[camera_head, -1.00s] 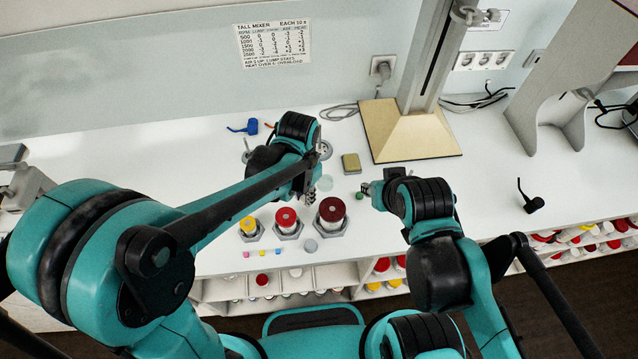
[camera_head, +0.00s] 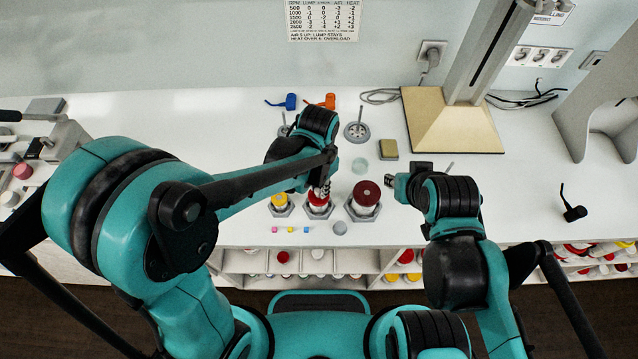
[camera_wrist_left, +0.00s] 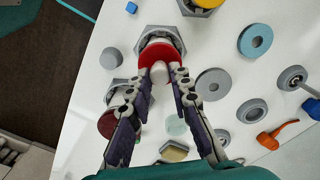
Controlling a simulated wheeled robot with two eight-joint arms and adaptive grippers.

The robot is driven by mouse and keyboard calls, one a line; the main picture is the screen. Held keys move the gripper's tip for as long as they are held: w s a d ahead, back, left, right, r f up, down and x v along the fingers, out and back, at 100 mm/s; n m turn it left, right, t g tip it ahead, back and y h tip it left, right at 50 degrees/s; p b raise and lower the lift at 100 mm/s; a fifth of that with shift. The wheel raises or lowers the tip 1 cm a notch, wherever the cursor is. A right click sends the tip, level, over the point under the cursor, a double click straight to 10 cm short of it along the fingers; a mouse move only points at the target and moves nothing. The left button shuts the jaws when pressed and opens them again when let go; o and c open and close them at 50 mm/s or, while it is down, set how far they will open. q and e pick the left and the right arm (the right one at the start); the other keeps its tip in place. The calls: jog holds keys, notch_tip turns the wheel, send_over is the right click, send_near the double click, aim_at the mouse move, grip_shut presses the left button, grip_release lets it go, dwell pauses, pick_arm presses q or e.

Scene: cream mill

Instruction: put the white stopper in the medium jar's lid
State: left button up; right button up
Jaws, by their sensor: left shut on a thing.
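The medium jar (camera_head: 317,207) stands in a grey hexagonal base in the middle of a row of three jars. Its red lid (camera_wrist_left: 152,52) shows in the left wrist view. My left gripper (camera_head: 321,190) points down over this lid. In the left wrist view its fingers (camera_wrist_left: 160,76) are closed on the white stopper (camera_wrist_left: 158,72), at the near edge of the lid. The fingers partly hide the stopper, and I cannot tell whether it sits in the lid's hole. My right gripper (camera_head: 391,181) is right of the jars, too small to read.
A yellow-lidded jar (camera_head: 279,200) stands left and a larger dark-red-lidded jar (camera_head: 366,193) right. Small coloured pieces (camera_head: 290,229) and a grey disc (camera_head: 340,228) lie in front. Behind are a tan block (camera_head: 388,149) and a grey wheel (camera_head: 357,132). The table's right side is mostly clear.

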pick_arm(q)
jog(key=shift+f+b, duration=0.6)
jog(key=shift+f, duration=0.1)
dwell(1.1)
jog(key=o, duration=1.2)
jog(key=shift+r+p, duration=2.65)
jog(key=shift+r, duration=0.9)
jog(key=shift+a, duration=0.1)
